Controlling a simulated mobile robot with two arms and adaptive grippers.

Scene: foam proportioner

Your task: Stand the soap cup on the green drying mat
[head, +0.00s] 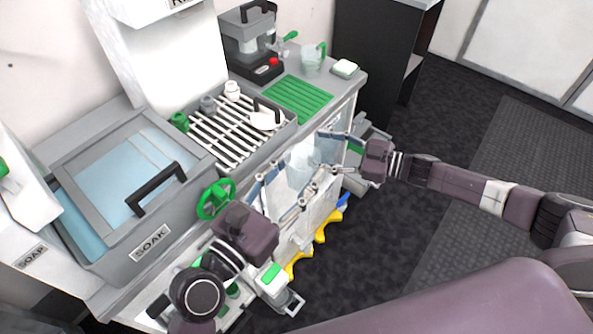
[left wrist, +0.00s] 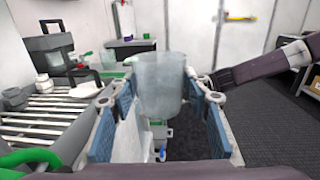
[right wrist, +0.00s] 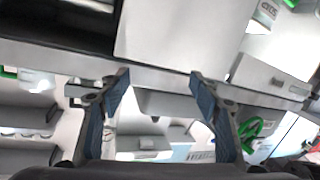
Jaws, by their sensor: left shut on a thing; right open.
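The soap cup, a translucent tumbler (left wrist: 160,88), stands roughly upright between the fingers of my left gripper (left wrist: 155,100), which is shut on it. In the head view the cup (head: 299,168) is in front of the counter edge, with my left gripper (head: 305,172) around it and partly covering it. The green drying mat (head: 297,98) lies on the counter behind, apart from the cup, with nothing on it. My right gripper (head: 331,150) is open to the right of the cup. Its spread, empty fingers also show in the right wrist view (right wrist: 160,76).
A slatted rack (head: 232,140) with small cups is left of the mat. A coffee machine (head: 250,42), a clear jug with a green handle (head: 312,58) and a sponge (head: 345,68) surround the mat. A lidded soak basin (head: 130,175) and a green handwheel (head: 216,199) are at left.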

